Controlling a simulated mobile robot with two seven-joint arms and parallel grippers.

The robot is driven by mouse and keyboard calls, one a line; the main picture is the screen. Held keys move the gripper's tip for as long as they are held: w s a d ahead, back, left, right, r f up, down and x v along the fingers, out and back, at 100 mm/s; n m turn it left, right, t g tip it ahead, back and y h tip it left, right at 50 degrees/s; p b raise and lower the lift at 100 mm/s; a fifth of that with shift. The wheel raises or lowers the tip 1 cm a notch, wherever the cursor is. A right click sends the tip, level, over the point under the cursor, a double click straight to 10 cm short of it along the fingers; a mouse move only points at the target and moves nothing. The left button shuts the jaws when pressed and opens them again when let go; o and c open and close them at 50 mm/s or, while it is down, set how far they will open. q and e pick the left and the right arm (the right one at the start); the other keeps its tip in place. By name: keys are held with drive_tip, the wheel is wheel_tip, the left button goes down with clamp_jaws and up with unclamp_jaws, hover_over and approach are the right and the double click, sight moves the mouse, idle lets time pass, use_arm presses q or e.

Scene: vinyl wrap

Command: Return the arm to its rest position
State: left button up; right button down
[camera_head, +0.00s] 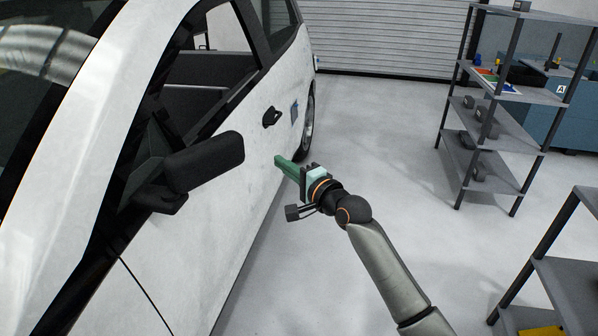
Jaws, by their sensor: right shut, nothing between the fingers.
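My right arm comes in from the lower right. Its gripper (290,166) is shut and looks empty, with green fingers pointing left toward the white car door (215,215). The fingertips are close to the door's side, below the door handle (271,117); I cannot tell whether they touch it. A small blue-grey patch (294,112) shows on the car's side behind the handle. My left gripper is not in view.
The black side mirror (205,162) sticks out left of my right gripper. A grey shelf rack (490,141) stands at the back right, another shelf (575,285) at the lower right. The floor (385,150) between car and racks is clear.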

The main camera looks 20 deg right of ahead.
drive_tip(key=s+f+n+g+h, duration=0.1)
drive_tip(key=s+f+n+g, duration=0.15)
drive_tip(key=s+f, duration=0.6)
drive_tip(key=s+f+n+g+h, duration=0.1)
drive_tip(key=s+f+n, duration=0.4)
drive_tip(key=f, duration=0.7)
drive_tip(key=s+a+f+n+g, duration=0.1)
drive_tip(key=s+f+n+g, duration=0.1)
drive_tip(key=s+f+n, duration=0.2)
drive_tip(key=s+a+f+n+g+h, duration=0.1)
drive_tip(key=s+f+n, duration=0.4)
drive_tip(key=s, duration=1.5)
wheel_tip(320, 180, down, 6)
drive_tip(key=shift+a+r+g, duration=0.15)
drive_tip(key=shift+a+g, duration=0.5)
drive_tip(key=shift+a, duration=0.05)
